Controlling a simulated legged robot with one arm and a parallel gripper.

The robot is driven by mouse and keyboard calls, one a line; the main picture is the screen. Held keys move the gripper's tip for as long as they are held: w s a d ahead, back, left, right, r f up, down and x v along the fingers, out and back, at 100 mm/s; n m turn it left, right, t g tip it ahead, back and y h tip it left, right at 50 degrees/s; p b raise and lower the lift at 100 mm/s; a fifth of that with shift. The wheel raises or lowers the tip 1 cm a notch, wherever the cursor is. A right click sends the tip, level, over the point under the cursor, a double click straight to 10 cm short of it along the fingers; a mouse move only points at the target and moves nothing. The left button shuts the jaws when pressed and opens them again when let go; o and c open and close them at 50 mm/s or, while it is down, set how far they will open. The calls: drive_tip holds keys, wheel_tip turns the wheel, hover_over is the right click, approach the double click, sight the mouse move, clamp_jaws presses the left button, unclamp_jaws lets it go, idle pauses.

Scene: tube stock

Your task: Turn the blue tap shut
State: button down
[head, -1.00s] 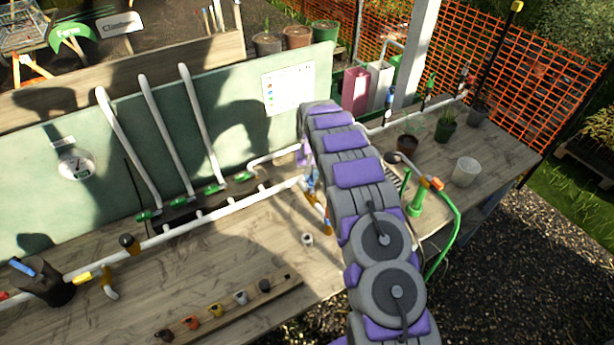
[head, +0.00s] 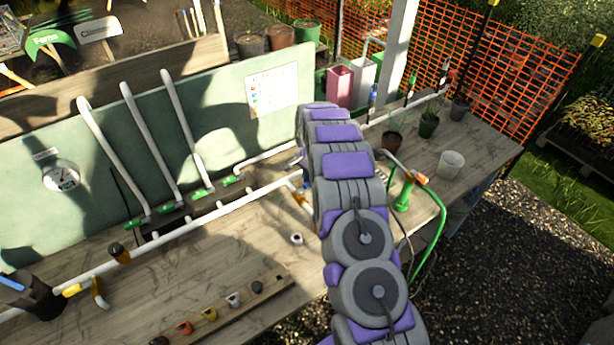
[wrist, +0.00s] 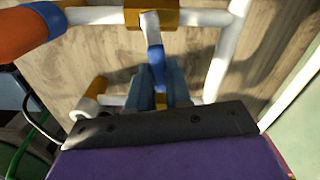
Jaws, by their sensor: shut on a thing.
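The blue tap (wrist: 155,57) shows in the wrist view as a short blue lever with a pale upper end, at a yellow valve body (wrist: 172,13) on a white pipe. The lever points away from the pipe, roughly across it. My gripper (wrist: 157,88) is shut on the lever's lower part, and the fingers hide its end. In the head view my arm covers most of the tap and gripper; only a small blue patch shows beside the arm.
A white pipe (head: 205,222) runs along the wooden bench (head: 180,270). An orange-ended fitting (wrist: 28,32) is close at upper left in the wrist view. A rack (head: 215,318) of coloured knobs lies at the front. A green standpipe (head: 404,192) and pots stand right.

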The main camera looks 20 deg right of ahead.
drive_tip(key=shift+s+d+m, duration=0.15)
drive_tip(key=shift+s+m, duration=0.25)
drive_tip(key=shift+m, duration=0.7)
drive_tip(key=c, duration=1)
unclamp_jaws()
drive_tip(key=shift+c, duration=0.2)
wheel_tip(320, 180, up, 17)
drive_tip(key=shift+r+p, duration=0.15)
drive_tip(key=shift+p, duration=0.2)
